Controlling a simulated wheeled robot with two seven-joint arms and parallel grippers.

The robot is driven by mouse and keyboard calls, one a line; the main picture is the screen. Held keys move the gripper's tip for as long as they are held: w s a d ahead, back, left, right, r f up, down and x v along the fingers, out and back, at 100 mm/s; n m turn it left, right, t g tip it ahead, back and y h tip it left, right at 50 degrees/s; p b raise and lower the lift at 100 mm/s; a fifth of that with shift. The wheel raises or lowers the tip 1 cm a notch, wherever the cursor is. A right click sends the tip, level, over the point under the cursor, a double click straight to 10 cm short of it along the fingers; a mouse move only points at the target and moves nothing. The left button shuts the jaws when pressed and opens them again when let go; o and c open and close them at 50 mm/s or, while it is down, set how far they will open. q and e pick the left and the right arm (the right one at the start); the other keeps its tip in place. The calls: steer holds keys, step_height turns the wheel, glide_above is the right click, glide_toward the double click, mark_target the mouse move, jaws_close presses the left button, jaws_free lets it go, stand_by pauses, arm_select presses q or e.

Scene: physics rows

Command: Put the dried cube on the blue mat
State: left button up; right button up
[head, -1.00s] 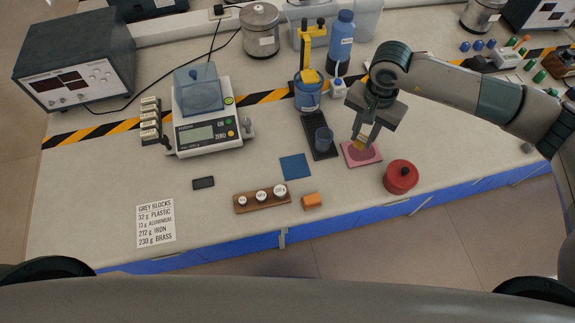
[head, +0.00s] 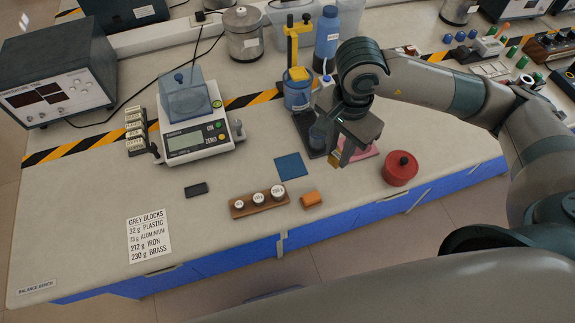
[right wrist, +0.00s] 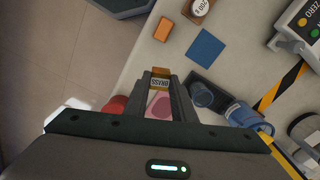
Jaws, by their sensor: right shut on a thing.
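My right gripper (head: 340,158) is shut on a small yellow-brown cube (head: 334,160), which shows below the fingers. In the right wrist view the cube (right wrist: 160,82) sits between the fingertips and bears the word BRASS. The blue mat (head: 291,166) lies flat and bare on the bench, left of the gripper; it also shows in the right wrist view (right wrist: 206,46). A pink mat (head: 370,150) lies behind and to the right of the gripper, partly hidden by it. The cube looks held above the bench, near the pink mat's left edge. My left gripper is not in view.
An orange block (head: 311,199) and a wooden weight holder (head: 258,202) lie in front of the blue mat. A dark stand with a blue cup (head: 317,135) is behind. A balance (head: 190,120) stands further left.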

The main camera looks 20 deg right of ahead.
steer(key=w+a+f+p, duration=0.1)
steer(key=w+a+f, duration=0.1)
steer(key=w+a+f+p, duration=0.2)
steer(key=w+a, duration=0.1)
steer(key=w+a+f+p, duration=0.2)
steer(key=shift+w+a+f, duration=0.1)
steer(key=shift+w+a, duration=0.2)
steer(key=shift+a, duration=0.1)
steer(key=shift+w+a+f, duration=0.25)
steer(key=shift+w+f, duration=0.1)
steer(key=shift+f, duration=0.05)
step_height(320, 180, down, 3)
steer(key=shift+s+f+p, duration=0.1)
steer(key=shift+p, duration=1)
steer(key=shift+f, duration=0.4)
steer(key=shift+f, duration=0.1)
